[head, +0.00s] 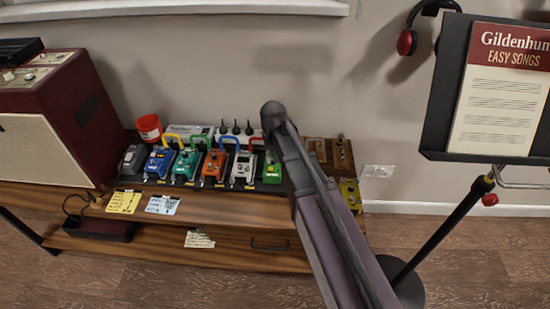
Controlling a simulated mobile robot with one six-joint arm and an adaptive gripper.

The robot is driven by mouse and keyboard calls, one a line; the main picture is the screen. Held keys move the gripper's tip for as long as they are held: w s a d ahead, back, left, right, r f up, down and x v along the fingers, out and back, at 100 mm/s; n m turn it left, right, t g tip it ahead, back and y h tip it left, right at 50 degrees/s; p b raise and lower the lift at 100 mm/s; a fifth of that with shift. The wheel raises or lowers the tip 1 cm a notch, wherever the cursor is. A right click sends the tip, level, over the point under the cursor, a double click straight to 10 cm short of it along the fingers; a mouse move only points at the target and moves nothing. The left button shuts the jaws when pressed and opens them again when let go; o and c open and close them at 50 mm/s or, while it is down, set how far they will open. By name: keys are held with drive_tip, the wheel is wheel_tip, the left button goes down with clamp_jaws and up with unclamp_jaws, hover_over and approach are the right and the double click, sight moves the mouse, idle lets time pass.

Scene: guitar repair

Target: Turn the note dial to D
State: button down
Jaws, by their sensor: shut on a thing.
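My arm rises from the lower right and its dark upper end stands over the right part of the pedal row. My gripper does not show; the arm hides that area, so I cannot see what it touches. No note dial or letter D can be made out at this size. Several coloured pedals stand in a row on the wooden bench (225,208), among them a blue pedal (158,163), an orange pedal (213,167), a silver pedal (243,170) and a green pedal (272,171) beside my arm. A yellow pedal (350,194) sits right of my arm.
A dark red amplifier (60,120) stands at the left, with a red cup (149,127) near it. A brown wooden block (341,155) is behind my arm. A music stand (447,110) with a songbook (503,95) is at the right. Notes lie on the bench front.

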drive_tip(key=shift+w+a, duration=0.1)
drive_tip(key=shift+w, duration=0.1)
drive_tip(key=c, duration=0.5)
unclamp_jaws()
drive_tip(key=shift+s, duration=0.1)
